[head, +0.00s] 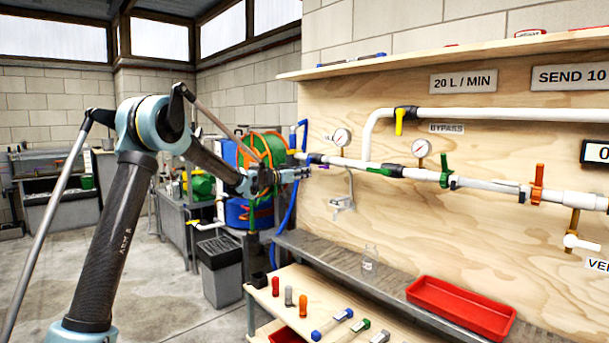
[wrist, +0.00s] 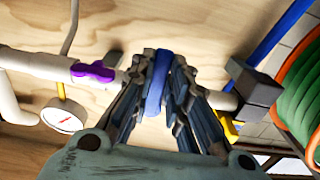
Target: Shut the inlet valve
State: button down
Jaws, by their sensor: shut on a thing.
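A blue valve handle (wrist: 157,82) sits between my fingers in the wrist view. It lies across the pale pipe (wrist: 40,66), roughly at right angles to it. I see no readable label on it, so I cannot confirm it as the inlet valve. My gripper (wrist: 160,78) is shut on this handle, with fingers on both sides. In the head view my gripper (head: 303,172) is at the left end of the pipe run on the plywood board. The handle cannot be clearly made out there.
A purple handle (wrist: 93,72) and a gauge (wrist: 62,115) are close by on the wrist view's left. A hose reel (head: 262,150) stands left of the board. A bottle (head: 370,257) and a red tray (head: 462,306) stand below the pipes.

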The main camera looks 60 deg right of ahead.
jog(key=shift+w+d, duration=0.1)
dwell(0.3)
jog(key=c, duration=1.5)
grip_release()
jog(key=shift+c, duration=0.2)
jog(key=v, duration=1.2)
jog(key=shift+w, duration=0.15)
